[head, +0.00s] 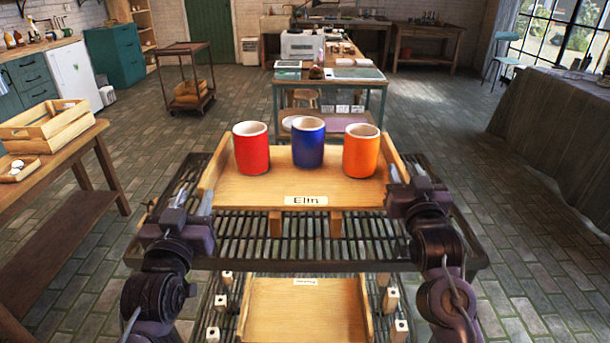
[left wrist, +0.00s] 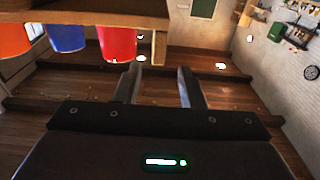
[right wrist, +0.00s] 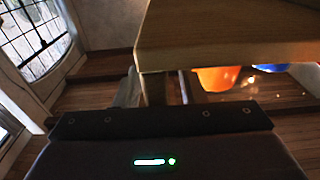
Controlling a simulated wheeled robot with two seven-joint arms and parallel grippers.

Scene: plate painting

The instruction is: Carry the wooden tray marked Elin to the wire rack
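The wooden tray marked Elin (head: 245,192) is level above the dark slatted wire rack (head: 235,250), with wooden blocks under its front. It carries a red cup (head: 251,150), a blue cup (head: 308,145) and an orange cup (head: 360,153), all upright. My left gripper (head: 197,200) is at the tray's left end, fingers apart; the left wrist view shows an empty gap between the fingers (left wrist: 163,80), beside the tray (left wrist: 90,18). My right gripper (head: 407,173) is at the right end, fingers apart; the tray (right wrist: 230,40) overlaps its fingertips in the right wrist view.
A second labelled wooden tray (head: 300,315) lies below, among small wooden posts. A wooden bench (head: 60,165) with a crate (head: 45,120) stands at left. A worktable (head: 330,85) is beyond the rack; a covered table (head: 560,125) is at right. Open floor lies between.

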